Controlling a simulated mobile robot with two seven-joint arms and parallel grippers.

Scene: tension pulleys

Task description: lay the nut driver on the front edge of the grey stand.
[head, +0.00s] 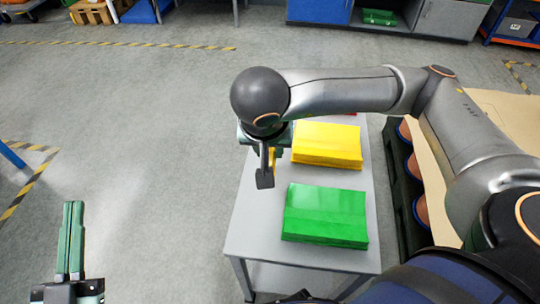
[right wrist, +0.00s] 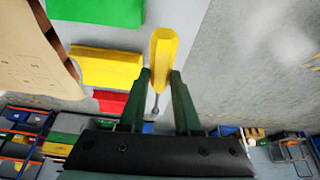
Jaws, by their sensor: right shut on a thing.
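The nut driver has a yellow handle (right wrist: 163,52) and a thin grey shaft, seen clearly in the right wrist view. My right gripper (right wrist: 160,76) is shut on its handle. In the head view, my right gripper (head: 269,166) is over the left part of the grey stand (head: 258,218), and only a small yellow piece of the nut driver (head: 272,158) shows. The nut driver appears to be above the stand top; its exact height is hard to tell. My left gripper (head: 73,205) is at the lower left over the floor, its fingers together and empty.
A green stack (head: 325,214) and a yellow stack (head: 328,145) lie on the stand, with a red one (right wrist: 110,102) behind. The stand's left strip and near edge are bare. A cardboard-coloured surface (head: 510,118) stands to the right.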

